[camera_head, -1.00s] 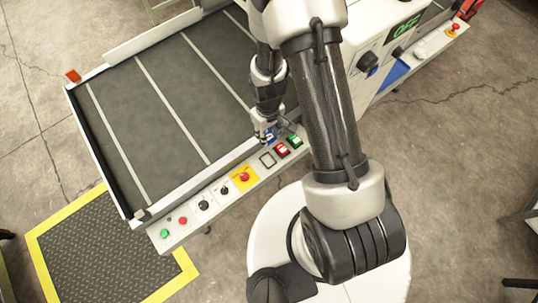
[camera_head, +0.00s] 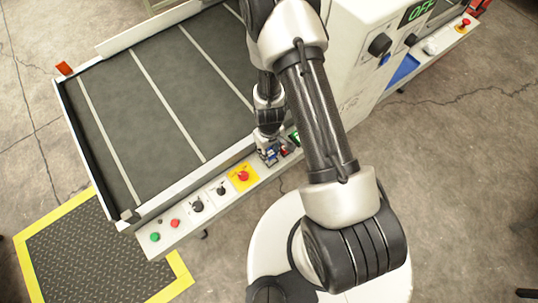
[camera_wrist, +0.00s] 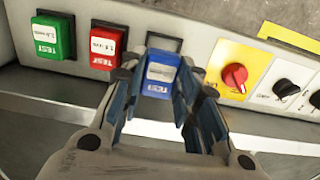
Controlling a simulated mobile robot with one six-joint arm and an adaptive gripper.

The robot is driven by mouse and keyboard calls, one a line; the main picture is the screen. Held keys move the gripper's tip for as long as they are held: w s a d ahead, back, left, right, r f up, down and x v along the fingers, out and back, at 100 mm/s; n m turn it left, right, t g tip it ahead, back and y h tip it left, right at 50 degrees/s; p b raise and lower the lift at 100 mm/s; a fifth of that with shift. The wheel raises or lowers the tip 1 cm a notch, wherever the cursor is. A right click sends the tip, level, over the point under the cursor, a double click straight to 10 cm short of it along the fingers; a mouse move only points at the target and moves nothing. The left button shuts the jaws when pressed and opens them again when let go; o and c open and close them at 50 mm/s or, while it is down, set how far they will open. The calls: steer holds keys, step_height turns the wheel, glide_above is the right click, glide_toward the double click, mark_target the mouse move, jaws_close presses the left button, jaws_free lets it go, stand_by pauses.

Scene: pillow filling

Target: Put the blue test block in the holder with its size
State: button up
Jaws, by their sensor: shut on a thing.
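The blue test block (camera_wrist: 160,75) is held between the fingertips of my gripper (camera_wrist: 160,88), which is shut on it. Its white label faces the wrist camera; the print is too small to read. I cannot tell whether the block touches the holder. The red test block (camera_wrist: 106,47) and the green test block (camera_wrist: 53,36) sit in holders beside it. In the head view my gripper (camera_head: 268,152) is over the front panel.
A red knob on a yellow plate (camera_wrist: 236,76) and black knobs (camera_wrist: 286,87) are close beside the empty holder. The dark conveyor bed (camera_head: 150,100) lies behind the panel rail. The white machine housing (camera_head: 352,60) stands right of the arm.

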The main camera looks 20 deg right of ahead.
mark_target(269, 152)
step_height(269, 152, down, 3)
steer(key=shift+f+b, duration=0.2)
steer(key=shift+b, duration=1)
steer(key=shift+c, duration=0.5)
steer(key=shift+r, duration=0.1)
jaws_close()
steer(key=o, duration=1.1)
jaws_free()
steer(key=shift+o, duration=0.2)
steer(key=shift+r, duration=0.1)
